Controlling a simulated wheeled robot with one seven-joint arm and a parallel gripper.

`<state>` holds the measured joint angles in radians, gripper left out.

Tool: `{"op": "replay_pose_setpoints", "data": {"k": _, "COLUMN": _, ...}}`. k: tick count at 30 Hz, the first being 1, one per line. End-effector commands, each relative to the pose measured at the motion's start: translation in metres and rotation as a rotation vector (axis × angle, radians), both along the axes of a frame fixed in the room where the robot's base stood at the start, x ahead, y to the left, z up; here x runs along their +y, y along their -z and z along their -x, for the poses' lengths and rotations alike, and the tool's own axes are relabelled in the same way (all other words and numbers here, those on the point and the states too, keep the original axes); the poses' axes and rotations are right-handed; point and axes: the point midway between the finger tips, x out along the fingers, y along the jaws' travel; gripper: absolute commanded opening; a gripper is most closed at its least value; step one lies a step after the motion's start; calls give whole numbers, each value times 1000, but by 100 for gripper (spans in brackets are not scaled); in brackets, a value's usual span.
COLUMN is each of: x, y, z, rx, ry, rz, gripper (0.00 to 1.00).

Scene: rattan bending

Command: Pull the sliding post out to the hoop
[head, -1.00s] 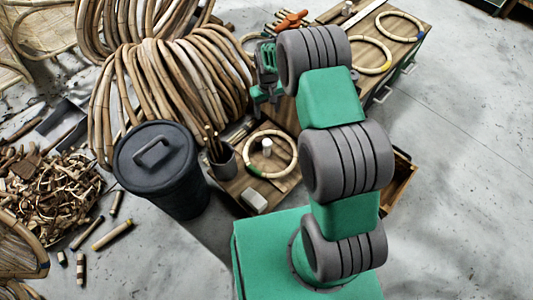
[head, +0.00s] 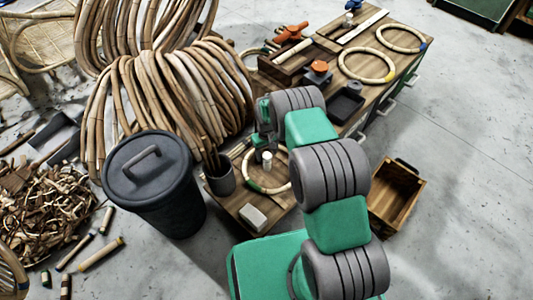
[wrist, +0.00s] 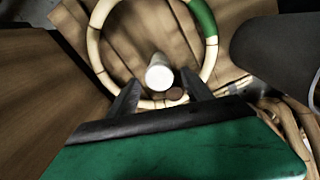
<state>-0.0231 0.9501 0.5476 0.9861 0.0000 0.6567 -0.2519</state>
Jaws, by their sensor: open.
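The white upright post (head: 267,158) stands inside a pale hoop (head: 287,186) with a green band, on the low wooden board. In the wrist view the post (wrist: 159,76) shows end-on, near the hoop's (wrist: 95,50) lower inner side and apart from its rim. A small brown round piece (wrist: 175,94) sits beside it. My gripper (wrist: 161,80) is open, with one dark finger on each side of the post in the picture. I cannot tell whether either finger touches it. In the head view my gripper (head: 262,142) is just above the post, partly hidden by my arm.
A dark lidded bin (head: 155,195) and a cup of sticks (head: 219,175) stand left of the board. A pale block (head: 252,217) lies at its front. The workbench (head: 395,65) holds more hoops and a black tray (head: 346,103). An open crate (head: 397,195) is at right.

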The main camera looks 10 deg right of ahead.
Motion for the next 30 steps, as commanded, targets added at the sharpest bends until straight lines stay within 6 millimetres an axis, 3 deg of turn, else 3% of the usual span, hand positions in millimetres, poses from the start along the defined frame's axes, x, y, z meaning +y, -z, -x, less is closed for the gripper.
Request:
{"op": "replay_pose_setpoints", "data": {"k": 21, "x": 0, "y": 0, "z": 0, "rx": 1, "ry": 0, "rz": -1, "gripper": 1}}
{"op": "replay_pose_setpoints", "data": {"k": 30, "x": 0, "y": 0, "z": 1, "rx": 1, "ry": 0, "rz": -1, "gripper": 0}}
